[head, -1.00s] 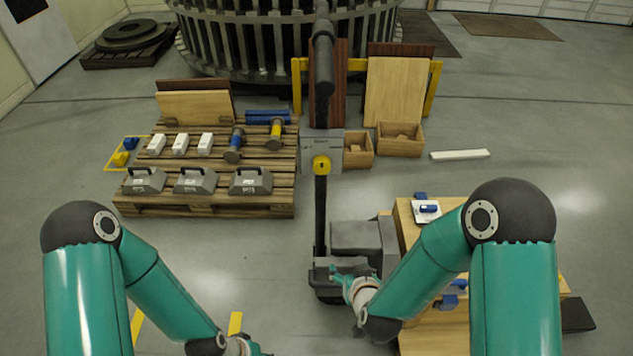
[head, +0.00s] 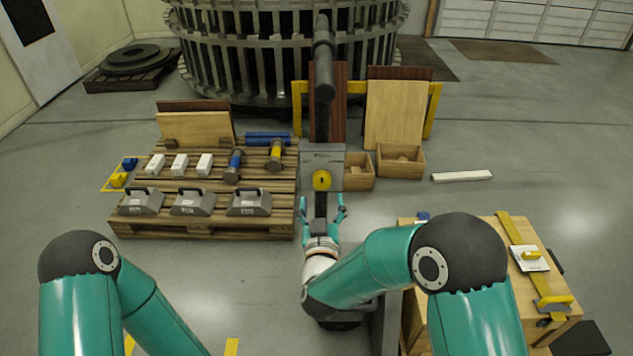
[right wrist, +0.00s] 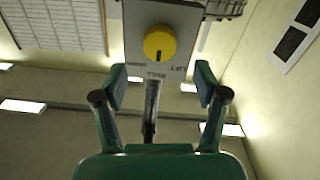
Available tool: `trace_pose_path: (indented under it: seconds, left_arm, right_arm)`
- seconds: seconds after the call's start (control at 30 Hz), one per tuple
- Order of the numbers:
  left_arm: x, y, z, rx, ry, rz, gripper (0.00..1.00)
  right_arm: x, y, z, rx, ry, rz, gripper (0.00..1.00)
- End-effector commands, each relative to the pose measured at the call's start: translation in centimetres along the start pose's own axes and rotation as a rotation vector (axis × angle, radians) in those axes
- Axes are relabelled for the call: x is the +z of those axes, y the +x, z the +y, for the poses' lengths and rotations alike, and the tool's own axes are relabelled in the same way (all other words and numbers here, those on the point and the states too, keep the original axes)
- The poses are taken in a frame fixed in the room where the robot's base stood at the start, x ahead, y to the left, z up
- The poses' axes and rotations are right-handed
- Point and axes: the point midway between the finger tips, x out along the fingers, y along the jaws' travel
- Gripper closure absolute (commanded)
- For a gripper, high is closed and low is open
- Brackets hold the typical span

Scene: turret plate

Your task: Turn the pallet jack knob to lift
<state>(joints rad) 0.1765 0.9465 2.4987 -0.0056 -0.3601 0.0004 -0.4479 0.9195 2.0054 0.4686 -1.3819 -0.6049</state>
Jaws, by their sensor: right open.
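The yellow pallet jack knob (head: 322,180) sits on the grey control plate (head: 322,154) on the jack's dark upright handle (head: 323,60). In the right wrist view the round knob (right wrist: 160,43) shows a dark pointer mark toward the lettering on the plate, where "LIFT" is partly readable. My right gripper (head: 322,206) is open and empty just below the knob, its two fingers spread to either side of the handle post. In the right wrist view the gripper (right wrist: 160,88) has the knob beyond its fingertips, not touched. My left gripper is out of view.
A wooden pallet (head: 200,228) with weights, white blocks and rollers lies left of the handle. A wooden bench (head: 450,285) with yellow-handled items stands at right.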

Motion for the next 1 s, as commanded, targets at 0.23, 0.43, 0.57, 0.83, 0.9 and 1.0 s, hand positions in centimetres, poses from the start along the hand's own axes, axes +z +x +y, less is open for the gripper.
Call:
trace_pose_path:
  seconds: [0.23,0.43,0.57,0.83,0.9,1.0]
  left_arm:
    - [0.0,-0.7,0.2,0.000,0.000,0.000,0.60]
    - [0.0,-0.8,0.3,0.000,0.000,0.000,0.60]
    - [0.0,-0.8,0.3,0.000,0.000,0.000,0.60]
    - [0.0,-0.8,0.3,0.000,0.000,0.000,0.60]
    - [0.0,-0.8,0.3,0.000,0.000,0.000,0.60]
    - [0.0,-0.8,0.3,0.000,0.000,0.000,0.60]
  right_arm:
    - [0.0,4.7,0.1,0.001,0.000,-0.001,0.28]
    - [0.0,6.5,0.0,-0.001,0.001,0.000,0.28]
    - [0.0,6.8,0.0,-0.002,0.000,-0.001,0.28]
    - [0.0,6.8,-0.1,-0.002,0.000,-0.001,0.36]
    - [0.0,6.8,-0.1,-0.002,0.000,-0.001,0.48]
    - [0.0,6.8,-0.1,-0.003,0.000,0.000,0.64]
